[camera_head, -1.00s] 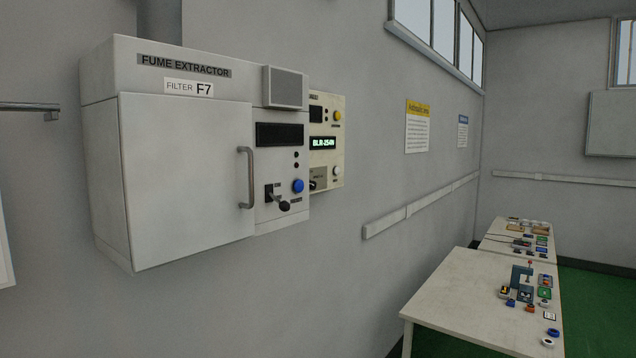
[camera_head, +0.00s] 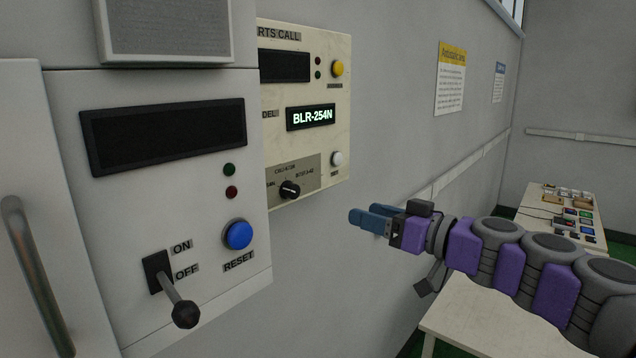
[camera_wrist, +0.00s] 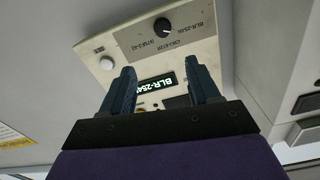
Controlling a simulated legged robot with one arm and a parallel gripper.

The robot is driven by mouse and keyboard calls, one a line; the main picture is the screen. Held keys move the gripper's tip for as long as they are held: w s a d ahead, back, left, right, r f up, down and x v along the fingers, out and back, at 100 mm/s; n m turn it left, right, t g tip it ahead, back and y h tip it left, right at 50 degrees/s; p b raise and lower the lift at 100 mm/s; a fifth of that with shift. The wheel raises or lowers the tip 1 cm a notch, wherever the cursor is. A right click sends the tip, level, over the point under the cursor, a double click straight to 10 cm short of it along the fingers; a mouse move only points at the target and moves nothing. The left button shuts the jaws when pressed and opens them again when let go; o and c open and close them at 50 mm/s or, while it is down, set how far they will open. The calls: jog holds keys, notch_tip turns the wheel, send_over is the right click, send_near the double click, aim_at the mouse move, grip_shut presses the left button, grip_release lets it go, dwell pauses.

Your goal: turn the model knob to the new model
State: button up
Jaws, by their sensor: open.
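The model knob (camera_head: 289,189) is a small black rotary knob on a grey plate at the lower part of the cream PARTS CALL panel (camera_head: 338,110). Labels stand around it, too small to read fully. The green display (camera_head: 311,117) above reads BLR-254N. My gripper (camera_head: 369,217) is to the right of the knob in the head view, apart from the panel, with its blue fingers pointing left. In the wrist view the panel appears upside down, with the knob (camera_wrist: 163,26) beyond the open, empty fingers (camera_wrist: 160,90).
The fume extractor (camera_head: 170,200) stands at the left, with an ON/OFF lever (camera_head: 184,312) and a blue RESET button (camera_head: 238,234). A yellow button (camera_head: 337,68) and a white button (camera_head: 336,158) are on the panel. Tables (camera_head: 482,318) stand at the right.

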send_near(296, 192)
jog(key=p+x, duration=0.1)
jog(key=x, duration=0.8)
jog(key=shift+f+p, duration=0.1)
jog(key=shift+p, duration=0.2)
jog(key=shift+w+a, duration=0.1)
jog(key=shift+a, duration=0.4)
jog(key=shift+d, duration=0.65)
jog(key=shift+c, duration=0.8)
jog(key=c, duration=0.3)
jog(key=shift+c, duration=1.4)
jog(key=c, duration=0.3)
